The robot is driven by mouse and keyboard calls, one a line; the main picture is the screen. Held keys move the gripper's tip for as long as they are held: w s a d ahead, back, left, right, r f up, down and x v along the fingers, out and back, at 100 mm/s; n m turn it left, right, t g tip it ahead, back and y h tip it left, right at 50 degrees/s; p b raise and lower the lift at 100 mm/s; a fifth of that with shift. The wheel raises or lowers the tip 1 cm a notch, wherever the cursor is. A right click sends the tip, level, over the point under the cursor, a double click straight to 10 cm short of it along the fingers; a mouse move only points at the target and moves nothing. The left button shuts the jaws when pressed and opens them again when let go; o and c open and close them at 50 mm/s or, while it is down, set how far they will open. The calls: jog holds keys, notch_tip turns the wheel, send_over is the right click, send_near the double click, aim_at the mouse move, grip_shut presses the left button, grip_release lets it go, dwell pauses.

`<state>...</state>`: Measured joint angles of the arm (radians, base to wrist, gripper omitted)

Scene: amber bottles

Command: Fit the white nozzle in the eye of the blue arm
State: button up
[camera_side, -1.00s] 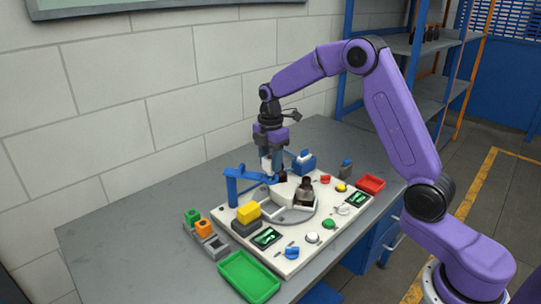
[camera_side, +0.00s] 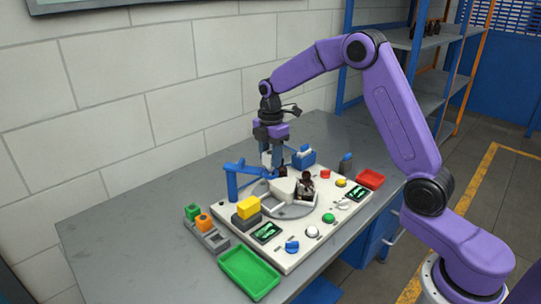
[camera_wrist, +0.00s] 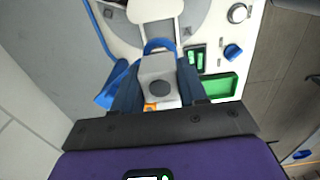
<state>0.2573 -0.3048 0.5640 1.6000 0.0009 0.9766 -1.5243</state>
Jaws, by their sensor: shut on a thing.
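My gripper (camera_side: 272,160) points down, shut on the white nozzle (camera_side: 266,159). In the wrist view the nozzle (camera_wrist: 160,90) shows as a pale block with a dark round spot, between the two dark blue fingers (camera_wrist: 158,88). The blue arm (camera_side: 234,182) stands on a post at the left of the white board and reaches right, under my gripper. A blue curved rim (camera_wrist: 159,45), which looks like its eye, shows just beyond the nozzle in the wrist view. The nozzle hides the rest of it. I cannot tell whether nozzle and eye touch.
An amber bottle (camera_side: 306,187) stands on the grey turntable, near a white wedge (camera_side: 284,187). A blue block (camera_side: 303,157) is behind. The left table is clear.

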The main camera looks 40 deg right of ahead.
jog(key=shift+f, duration=1.15)
dwell(1.3)
jog(key=o, duration=1.5)
jog(key=shift+r, duration=3)
